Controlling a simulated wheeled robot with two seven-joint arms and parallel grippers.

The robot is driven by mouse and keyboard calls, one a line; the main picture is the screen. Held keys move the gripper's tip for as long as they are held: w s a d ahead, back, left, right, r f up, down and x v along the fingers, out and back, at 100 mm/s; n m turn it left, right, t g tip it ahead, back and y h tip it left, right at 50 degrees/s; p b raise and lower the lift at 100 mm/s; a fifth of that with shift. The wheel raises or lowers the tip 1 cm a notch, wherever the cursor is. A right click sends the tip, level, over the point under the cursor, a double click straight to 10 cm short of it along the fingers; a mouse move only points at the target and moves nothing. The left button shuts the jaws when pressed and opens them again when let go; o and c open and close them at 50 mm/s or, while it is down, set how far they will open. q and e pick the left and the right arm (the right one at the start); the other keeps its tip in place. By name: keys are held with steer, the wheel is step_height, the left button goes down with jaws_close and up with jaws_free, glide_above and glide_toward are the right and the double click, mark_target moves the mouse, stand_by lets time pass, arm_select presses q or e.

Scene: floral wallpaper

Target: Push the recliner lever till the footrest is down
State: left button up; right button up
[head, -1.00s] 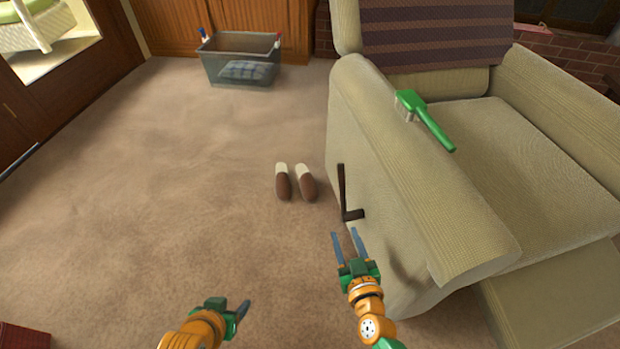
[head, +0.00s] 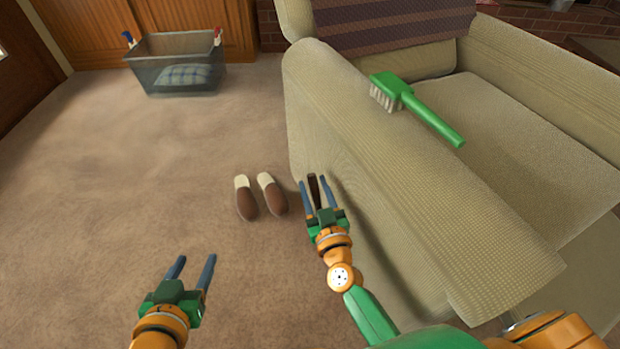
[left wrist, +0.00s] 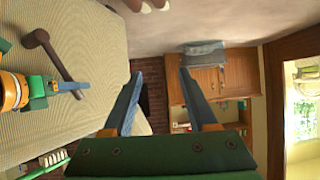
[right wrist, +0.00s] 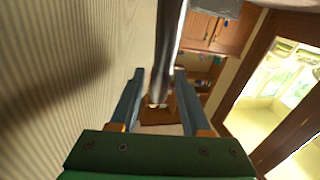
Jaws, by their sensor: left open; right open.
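The brown recliner lever (head: 314,190) is on the near side of the beige recliner (head: 440,220), below its armrest. My right gripper (head: 312,181) is open with the lever's bar between its two fingers; whether a finger touches it I cannot tell. In the right wrist view the bar (right wrist: 168,50) runs up between the spread fingers. The left wrist view shows the lever (left wrist: 55,58) with its crank end. The footrest (head: 592,275) slopes out at the recliner's front, partly hidden by the armrest. My left gripper (head: 195,260) is open and empty over the carpet.
A green brush (head: 425,110) lies on the near armrest. Two brown slippers (head: 260,197) stand on the carpet left of the lever. A grey basket (head: 177,75) is at the back by wooden cabinets. The carpet at left is clear.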

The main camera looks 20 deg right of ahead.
steer(key=w, duration=0.3)
steer(key=shift+w+b, duration=0.1)
steer(key=shift+b, duration=0.25)
arm_select(q)
step_height(320, 180, up, 6)
steer(key=w+d+t+h, duration=0.1)
steer(key=w+t, duration=0.1)
steer(key=t, duration=0.1)
steer(key=shift+w+d+r+t, duration=0.2)
steer(key=shift+w+t, duration=0.2)
arm_select(e)
jaws_close()
